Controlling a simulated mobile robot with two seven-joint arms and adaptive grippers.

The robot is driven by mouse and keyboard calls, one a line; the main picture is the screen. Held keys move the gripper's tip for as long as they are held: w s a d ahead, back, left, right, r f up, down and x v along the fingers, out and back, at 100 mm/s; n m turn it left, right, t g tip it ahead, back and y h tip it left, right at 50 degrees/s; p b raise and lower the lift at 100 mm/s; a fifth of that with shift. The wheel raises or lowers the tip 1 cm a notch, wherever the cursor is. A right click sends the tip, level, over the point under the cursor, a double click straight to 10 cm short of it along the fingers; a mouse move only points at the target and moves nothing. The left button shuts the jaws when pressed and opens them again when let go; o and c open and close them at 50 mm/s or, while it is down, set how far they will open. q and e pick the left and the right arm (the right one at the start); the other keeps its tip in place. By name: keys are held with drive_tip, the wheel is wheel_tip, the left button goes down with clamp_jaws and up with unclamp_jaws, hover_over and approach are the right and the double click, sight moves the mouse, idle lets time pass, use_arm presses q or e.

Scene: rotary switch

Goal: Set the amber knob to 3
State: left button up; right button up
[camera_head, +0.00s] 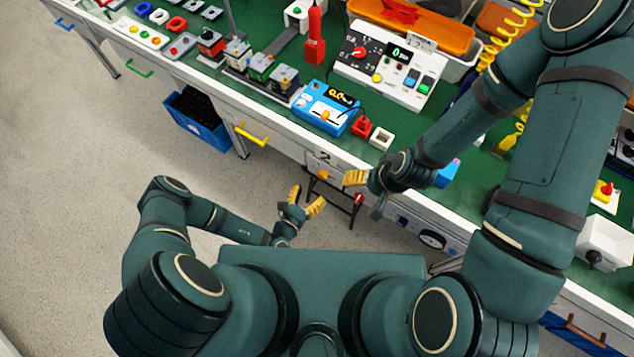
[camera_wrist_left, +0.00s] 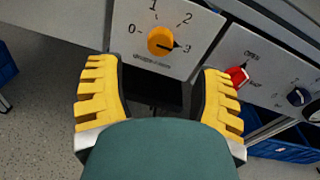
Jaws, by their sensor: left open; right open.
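The amber knob (camera_wrist_left: 161,41) is on a pale square dial plate (camera_wrist_left: 147,59) marked 0, 1, 2 and 3, at the top of the left wrist view. Its dark pointer tip is toward the right, at the 3. In the head view the amber knob (camera_head: 323,175) shows small on the bench front. My left gripper (camera_head: 305,199) is open and empty, below and to the left of the knob in the head view. In the left wrist view its yellow fingers (camera_wrist_left: 160,95) are wide apart, clear of the knob. My right gripper (camera_head: 362,190) is open, to the right of the knob.
A red knob (camera_wrist_left: 238,76) and a dark knob (camera_wrist_left: 297,97) sit on the panel to the right of the dial. The green bench top (camera_head: 262,104) above is crowded with devices. A yellow drawer handle (camera_head: 252,135) is left of the dial. The floor in front is clear.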

use_arm(q)
drive_tip(key=v, duration=0.5)
drive_tip(key=shift+s+a, duration=0.1)
drive_tip(key=shift+s, duration=0.05)
idle(0.3)
drive_tip(key=s+d+r+m+g+h+b, duration=0.1)
drive_tip(key=s+d+r+m+g+h, duration=0.25)
drive_tip(key=m+g, duration=0.55)
drive_tip(key=s+r+m+g+h+b, duration=0.1)
drive_tip(key=s+r+m+g+h, duration=0.1)
drive_tip(key=s+r+m+g, duration=0.6)
drive_tip(key=w+a+f+m+g+y, duration=0.2)
drive_tip(key=w+a+m+y, duration=0.1)
drive_tip(key=a+m+y, duration=0.45)
drive_tip(key=w+r+m+t+y+b, duration=0.1)
drive_tip(key=w+r+m+t+y, duration=0.1)
drive_tip(key=w+r+m+t, duration=0.3)
drive_tip(key=w+d+r+m, duration=0.1)
drive_tip(key=w, duration=0.1)
drive_tip(key=shift+w+r+t, duration=0.4)
